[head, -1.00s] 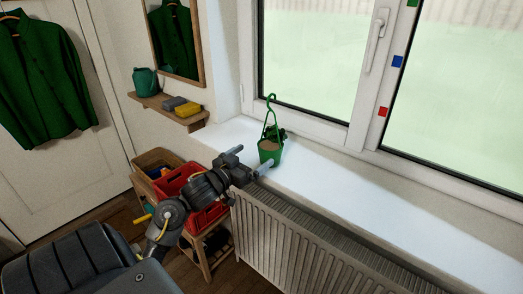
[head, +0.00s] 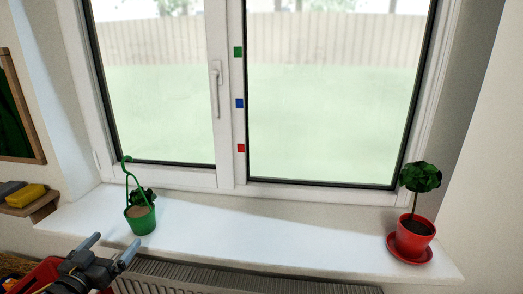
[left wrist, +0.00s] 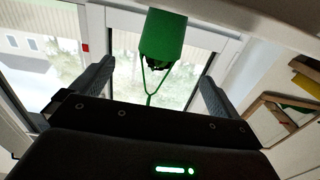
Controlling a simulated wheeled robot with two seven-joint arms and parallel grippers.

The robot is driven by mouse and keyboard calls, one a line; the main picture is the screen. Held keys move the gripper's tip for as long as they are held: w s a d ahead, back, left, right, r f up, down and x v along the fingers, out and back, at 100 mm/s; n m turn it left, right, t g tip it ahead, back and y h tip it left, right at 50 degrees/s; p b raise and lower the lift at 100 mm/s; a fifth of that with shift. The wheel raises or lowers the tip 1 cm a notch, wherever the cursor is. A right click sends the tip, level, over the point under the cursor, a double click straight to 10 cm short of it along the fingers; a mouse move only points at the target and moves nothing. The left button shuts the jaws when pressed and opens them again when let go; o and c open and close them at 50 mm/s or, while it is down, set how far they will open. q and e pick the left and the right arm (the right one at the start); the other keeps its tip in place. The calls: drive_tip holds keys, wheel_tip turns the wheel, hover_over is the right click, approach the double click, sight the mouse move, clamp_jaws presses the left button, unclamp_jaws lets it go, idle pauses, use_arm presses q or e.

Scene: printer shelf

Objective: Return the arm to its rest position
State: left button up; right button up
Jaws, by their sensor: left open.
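My left gripper (head: 108,249) is open and empty at the lower left of the head view, just in front of the windowsill. Its two fingers point toward the sill, short of a green hanging pot (head: 141,219). The pot stands upright on the sill, with a tall green hook handle and a dark plant. In the left wrist view the pot (left wrist: 162,38) appears upside down, beyond and between the spread fingers of the left gripper (left wrist: 153,84), with nothing held. My right gripper is in no view.
A white windowsill (head: 270,243) runs above a radiator (head: 200,280). A red potted plant (head: 413,237) stands on a red saucer at the sill's right end. The sill between the pots is clear. A small wooden shelf (head: 42,209) with a yellow block (head: 26,196) is at left.

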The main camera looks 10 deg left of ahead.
use_arm(q)
drive_tip(key=s+d+f+g+y, duration=0.1)
drive_tip(key=s+d+f+g, duration=0.35)
drive_tip(key=f, duration=0.45)
drive_tip(key=s+d+f+g, duration=0.3)
drive_tip(key=s+d+f, duration=0.15)
drive_tip(key=f, duration=0.45)
drive_tip(key=s+d+f+m+g+h, duration=0.1)
drive_tip(key=s+d+f+g, duration=0.3)
drive_tip(key=s+d, duration=0.25)
drive_tip(key=s+d+f+m+g+h, duration=0.1)
drive_tip(key=s+d+f+g, duration=0.2)
drive_tip(key=s+d+f, duration=0.35)
wheel_tip(320, 180, down, 22)
drive_tip(key=s+a+g, duration=0.1)
drive_tip(key=s+a, duration=0.1)
drive_tip(key=s+a+f+g+p, duration=0.1)
drive_tip(key=s+a+f, duration=0.3)
drive_tip(key=s+f, duration=1.1)
drive_tip(key=shift+s+f+m+y+p, duration=0.3)
drive_tip(key=shift+s+m+p, duration=0.1)
drive_tip(key=shift+s, duration=0.4)
